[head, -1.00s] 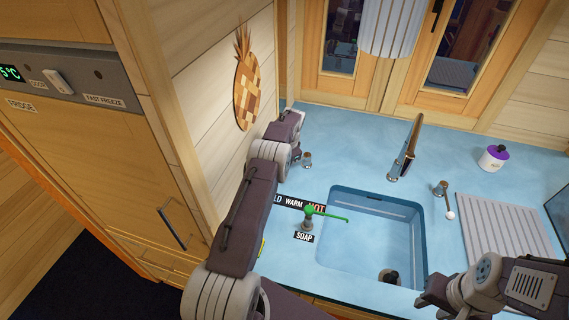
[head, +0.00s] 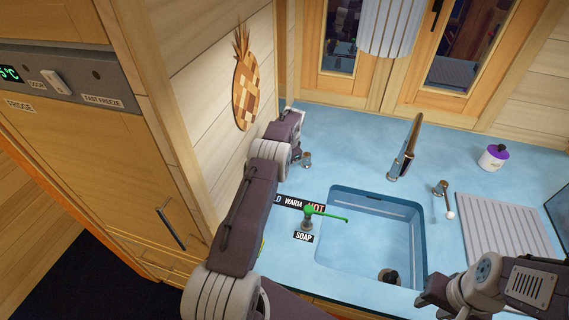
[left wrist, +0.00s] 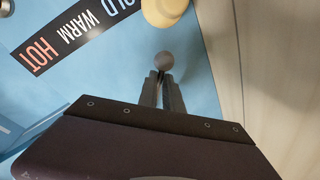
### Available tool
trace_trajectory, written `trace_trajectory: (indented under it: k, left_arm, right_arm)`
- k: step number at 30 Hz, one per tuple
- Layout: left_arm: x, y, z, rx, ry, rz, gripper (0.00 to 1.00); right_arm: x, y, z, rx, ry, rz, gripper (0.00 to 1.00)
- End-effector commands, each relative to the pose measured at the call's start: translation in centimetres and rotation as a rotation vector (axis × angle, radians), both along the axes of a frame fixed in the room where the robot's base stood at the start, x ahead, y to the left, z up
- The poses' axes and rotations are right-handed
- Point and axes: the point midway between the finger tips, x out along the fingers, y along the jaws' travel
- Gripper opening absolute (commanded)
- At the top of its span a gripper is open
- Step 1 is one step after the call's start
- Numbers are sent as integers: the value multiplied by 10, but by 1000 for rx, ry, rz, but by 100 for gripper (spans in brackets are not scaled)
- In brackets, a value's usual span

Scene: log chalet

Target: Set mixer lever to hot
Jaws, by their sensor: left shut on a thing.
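The mixer lever's round grey knob (left wrist: 164,60) shows in the left wrist view. The fingers of my left gripper (left wrist: 163,90) are closed together right at it; most of the lever is hidden behind them. In the head view my left arm hides the knob, the left fingers and the strip's COLD end. My right gripper (head: 430,291) hangs at the lower right, away from the lever; its jaw opening is unclear.
A blue sink (head: 370,235) with a tall faucet (head: 405,155) fills the middle. A green-spouted soap dispenser (head: 308,218) stands at its left rim. A yellow rounded thing (left wrist: 165,10) is near the knob. A wooden wall (left wrist: 285,70) is close beside my left gripper.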

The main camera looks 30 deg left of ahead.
Motion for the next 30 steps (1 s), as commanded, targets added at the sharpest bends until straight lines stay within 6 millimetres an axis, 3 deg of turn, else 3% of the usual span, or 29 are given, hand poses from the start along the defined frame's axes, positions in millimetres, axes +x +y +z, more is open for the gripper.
trace_trajectory:
  k: [19, 30]
  left_arm:
    - [-6, 2, -4, 2, 19, 9, 0]
    - [-12, -18, -6, 4, 19, 181, 0]
  right_arm:
    - [0, 0, -1, 0, 0, 0, 36]
    - [0, 0, -10, 0, 0, 0, 36]
